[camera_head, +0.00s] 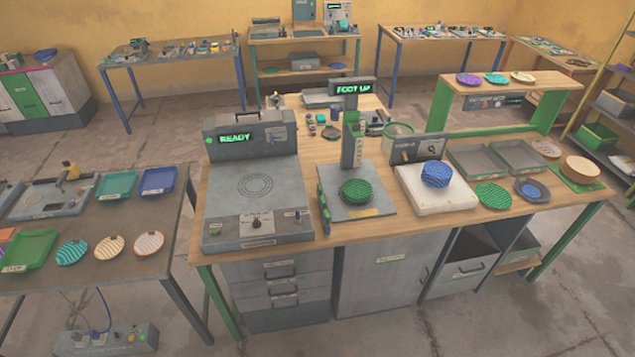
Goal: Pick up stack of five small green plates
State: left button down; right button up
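A stack of small green plates (358,192) sits on the grey base of a device (370,212) with an upright column, in the middle of the main workbench. The plates look woven or patterned, and I cannot count them at this size. Another green plate or low stack (492,196) lies flat on the bench further right, beside the white block. Neither of my grippers shows in the head view, so nothing is seen touching the plates.
Left of the stack is a grey machine (252,195) reading "READY". Right of it, blue plates (435,174) sit on a white block (425,197). Grey trays (520,155) and a brown plate stack (580,169) are further right. The device's column (353,140) rises behind the green stack.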

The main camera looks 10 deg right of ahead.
aim_at(356, 189)
jog(key=u, duration=0.05)
jog(key=i, duration=1.35)
jog(key=z, duration=0.75)
